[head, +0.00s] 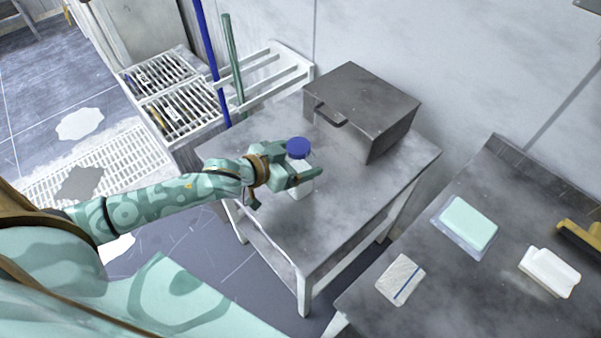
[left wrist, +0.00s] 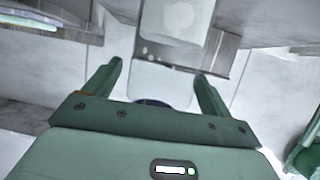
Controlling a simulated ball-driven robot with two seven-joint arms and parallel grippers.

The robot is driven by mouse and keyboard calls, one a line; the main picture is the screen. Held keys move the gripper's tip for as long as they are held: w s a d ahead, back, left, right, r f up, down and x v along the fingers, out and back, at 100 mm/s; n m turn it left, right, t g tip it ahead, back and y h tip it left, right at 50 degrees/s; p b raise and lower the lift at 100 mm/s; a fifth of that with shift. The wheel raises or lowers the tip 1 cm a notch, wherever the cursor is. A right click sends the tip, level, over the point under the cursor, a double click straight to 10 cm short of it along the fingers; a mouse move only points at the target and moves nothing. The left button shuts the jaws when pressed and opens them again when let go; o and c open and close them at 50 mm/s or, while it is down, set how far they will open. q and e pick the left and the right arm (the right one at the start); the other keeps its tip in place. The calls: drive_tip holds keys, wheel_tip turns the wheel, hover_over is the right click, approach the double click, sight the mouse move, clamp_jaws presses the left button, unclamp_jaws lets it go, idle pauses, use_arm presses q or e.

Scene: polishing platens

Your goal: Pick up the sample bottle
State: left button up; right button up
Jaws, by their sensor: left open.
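The sample bottle (head: 301,186) is white with a blue cap and stands upright on the small grey metal table (head: 345,215). My left gripper (head: 303,174) is at the bottle in the head view, with a finger across the front of its body below the cap. In the left wrist view the open gripper (left wrist: 160,80) has its two fingers apart, with a pale bottle-like shape (left wrist: 160,84) between them. A sliver of blue shows at the gripper's palm. Whether the fingers touch the bottle is unclear.
A grey metal box with a handle (head: 365,105) stands at the back of the table. A second table (head: 440,295) at right holds a mint block (head: 468,222), a white item (head: 549,271) and a small packet (head: 401,280). The small table's front part is clear.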

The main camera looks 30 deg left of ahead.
use_arm(q)
drive_tip(key=shift+c, duration=0.3)
drive_tip(key=c, duration=1.5)
drive_tip(key=shift+r, duration=0.15)
